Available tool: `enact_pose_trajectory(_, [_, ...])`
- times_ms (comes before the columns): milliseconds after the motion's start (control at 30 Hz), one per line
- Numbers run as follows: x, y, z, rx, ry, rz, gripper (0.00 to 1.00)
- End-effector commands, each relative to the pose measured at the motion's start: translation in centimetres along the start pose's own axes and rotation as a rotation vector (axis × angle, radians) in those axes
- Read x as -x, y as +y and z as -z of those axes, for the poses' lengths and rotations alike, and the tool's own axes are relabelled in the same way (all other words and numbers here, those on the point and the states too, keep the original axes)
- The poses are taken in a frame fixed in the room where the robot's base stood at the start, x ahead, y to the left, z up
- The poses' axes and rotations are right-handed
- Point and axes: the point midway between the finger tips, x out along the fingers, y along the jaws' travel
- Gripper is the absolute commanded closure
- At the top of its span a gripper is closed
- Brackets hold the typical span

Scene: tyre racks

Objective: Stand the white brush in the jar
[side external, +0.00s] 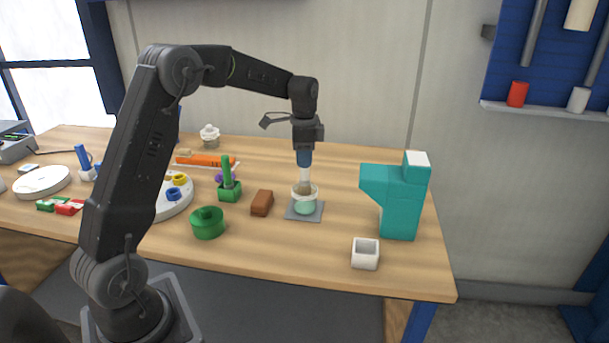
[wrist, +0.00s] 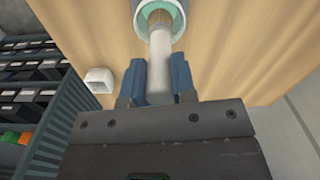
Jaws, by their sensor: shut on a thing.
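My gripper (side external: 304,158) is over the jar and shut on the white brush (side external: 304,174), which hangs upright below the fingers. In the wrist view the blue fingers of my gripper (wrist: 160,80) close on the brush's white handle (wrist: 160,65). The jar (side external: 304,205) is pale green with a light rim and stands on a grey square plate (side external: 291,214). The brush's tan bristle end is at the jar's mouth, inside the rim in the wrist view, where the jar's rim (wrist: 181,23) rings it. I cannot tell how deep it sits.
A brown block (side external: 262,203) lies just left of the jar. A green ring-shaped piece (side external: 207,223) and a green holder (side external: 230,190) stand further left. A teal block tower (side external: 400,205) stands to the right, with a white square cup (side external: 365,254) in front.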

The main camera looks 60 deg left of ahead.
Motion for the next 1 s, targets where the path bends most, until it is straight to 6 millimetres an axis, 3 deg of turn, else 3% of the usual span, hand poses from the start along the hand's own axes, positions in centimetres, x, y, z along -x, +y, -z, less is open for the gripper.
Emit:
enact_pose_trajectory(200, [-3.5, 0.1, 0.0, -0.002, -0.002, -0.003, 1.00])
enact_pose_trajectory(300, [-4.3, 0.1, 0.0, -0.002, 0.000, -0.001, 1.00])
enact_pose_trajectory(700, [-4.8, 0.1, 0.0, -0.002, 0.000, -0.001, 1.00])
enact_pose_trajectory(733, [-4.8, 0.0, 0.0, -0.002, 0.000, 0.000, 0.73])
enact_pose_trajectory(1000, [-4.8, 0.0, 0.0, -0.002, 0.000, 0.000, 0.50])
